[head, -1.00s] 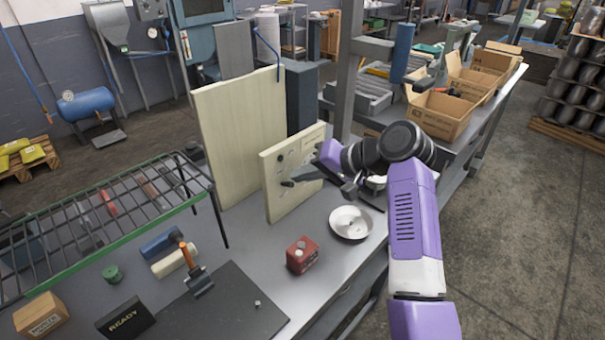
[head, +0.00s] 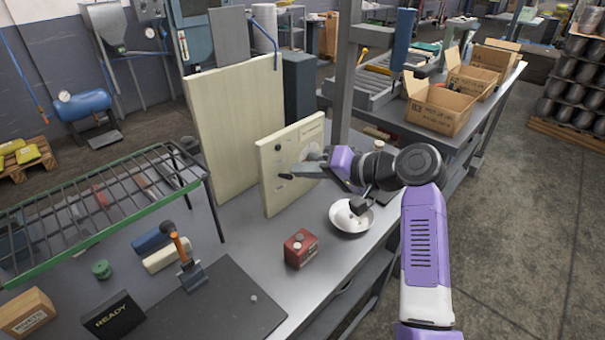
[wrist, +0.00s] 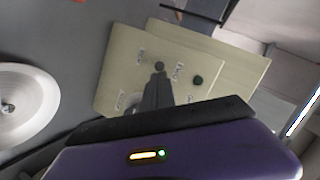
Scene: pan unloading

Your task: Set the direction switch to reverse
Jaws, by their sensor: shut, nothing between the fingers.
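The cream control panel (head: 270,195) stands upright on the bench, and it also shows in the wrist view (wrist: 120,75). A small dark knob or switch (wrist: 159,66) sits on its face between small labels. A larger round black knob (wrist: 197,80) sits to its right in the wrist view and high on the panel in the head view (head: 277,150). I cannot read which one is the direction switch or how it is set. My gripper (head: 291,174) is shut and empty at the panel face. In the wrist view its tips (wrist: 158,82) lie just below the small knob; contact is unclear.
A white round pan (head: 341,219) lies on the bench below my arm, with a red box (head: 300,249) to its left. A taller cream board (head: 230,120) stands behind the panel. A green-edged wire rack (head: 100,205) is at left.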

